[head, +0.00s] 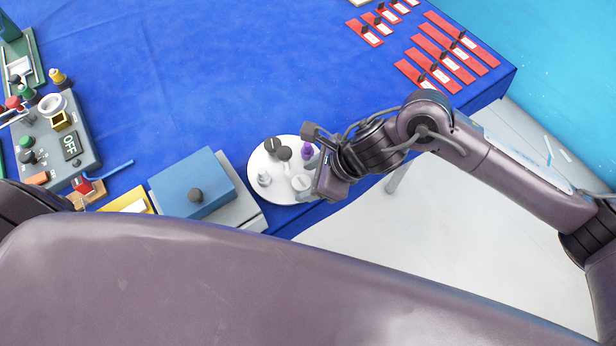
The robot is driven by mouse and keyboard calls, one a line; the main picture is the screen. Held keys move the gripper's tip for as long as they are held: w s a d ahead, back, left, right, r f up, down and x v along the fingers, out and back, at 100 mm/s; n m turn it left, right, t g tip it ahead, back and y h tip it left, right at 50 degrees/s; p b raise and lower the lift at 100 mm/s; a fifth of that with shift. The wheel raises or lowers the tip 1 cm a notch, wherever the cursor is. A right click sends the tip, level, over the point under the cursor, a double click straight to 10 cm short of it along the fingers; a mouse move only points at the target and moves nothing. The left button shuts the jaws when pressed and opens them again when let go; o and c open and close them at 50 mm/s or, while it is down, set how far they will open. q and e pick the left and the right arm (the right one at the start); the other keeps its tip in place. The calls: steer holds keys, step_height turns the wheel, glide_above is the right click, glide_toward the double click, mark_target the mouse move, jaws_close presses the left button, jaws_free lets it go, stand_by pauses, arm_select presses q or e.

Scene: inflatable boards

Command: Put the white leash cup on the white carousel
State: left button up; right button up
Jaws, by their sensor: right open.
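The white carousel (283,194) is a round white disc near the front edge of the blue table. Several small pieces stand on it: dark grey ones (284,154), a purple one (307,152) and a pale one (264,179). A whitish cup-like piece (300,182) is at its right side beside my right gripper; I cannot tell for sure that it is the white leash cup. My right gripper (312,164) is open over the carousel's right edge, its fingers close to the purple and whitish pieces. My left gripper is out of sight; only part of my left arm shows.
A blue box (193,183) with a dark knob stands left of the carousel. A grey panel marked OFF (70,146) is at far left. Red strips (448,52) lie at the back right. The table's middle is clear.

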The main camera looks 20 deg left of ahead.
steer(key=b+v, duration=0.2)
steer(key=v, duration=0.9)
